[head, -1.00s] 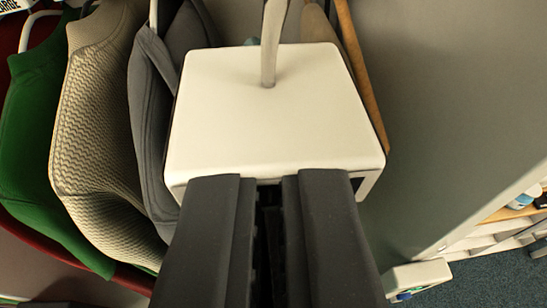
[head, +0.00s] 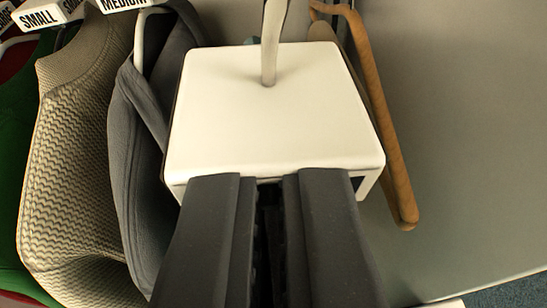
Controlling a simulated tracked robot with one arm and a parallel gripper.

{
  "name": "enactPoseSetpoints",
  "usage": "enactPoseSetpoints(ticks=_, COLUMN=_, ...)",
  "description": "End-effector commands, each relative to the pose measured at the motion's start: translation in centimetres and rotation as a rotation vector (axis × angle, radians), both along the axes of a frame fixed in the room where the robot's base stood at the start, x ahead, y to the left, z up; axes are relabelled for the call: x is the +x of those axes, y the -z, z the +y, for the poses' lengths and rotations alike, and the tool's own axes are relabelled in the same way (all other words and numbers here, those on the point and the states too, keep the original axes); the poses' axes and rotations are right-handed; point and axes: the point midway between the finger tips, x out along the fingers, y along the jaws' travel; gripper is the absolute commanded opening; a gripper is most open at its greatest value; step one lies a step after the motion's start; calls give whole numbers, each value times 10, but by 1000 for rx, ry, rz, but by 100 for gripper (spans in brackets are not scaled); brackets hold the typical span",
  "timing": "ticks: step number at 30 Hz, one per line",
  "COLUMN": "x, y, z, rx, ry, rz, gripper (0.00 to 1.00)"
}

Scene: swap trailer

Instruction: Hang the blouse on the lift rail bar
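No blouse can be made out in the head view. A brown wooden hanger (head: 385,130) slants down on the right of my white housing (head: 270,120), with its upper part near the top edge. No garment shows on its visible arm, and what bears it is hidden. The white housing and two black bars fill the middle of the view. My gripper's fingertips cannot be made out, so I cannot tell whether they hold anything. The lift rail bar cannot be made out.
On the left hang a grey garment (head: 145,180), a beige knit garment (head: 80,160) and a green garment (head: 12,180), close to my housing. Size signs reading SMALL (head: 45,15) and MEDIUM (head: 125,3) show above. A plain grey surface (head: 460,150) spans the right; blue carpet (head: 510,293) shows at the lower right.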

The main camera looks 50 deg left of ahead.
Motion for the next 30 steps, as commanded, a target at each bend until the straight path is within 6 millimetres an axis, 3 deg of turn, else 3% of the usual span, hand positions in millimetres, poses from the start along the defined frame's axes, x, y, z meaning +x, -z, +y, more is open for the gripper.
enactPoseSetpoints(ticks=30, x=45, y=-1, z=53, rx=0, ry=-1, rz=1, gripper=0)
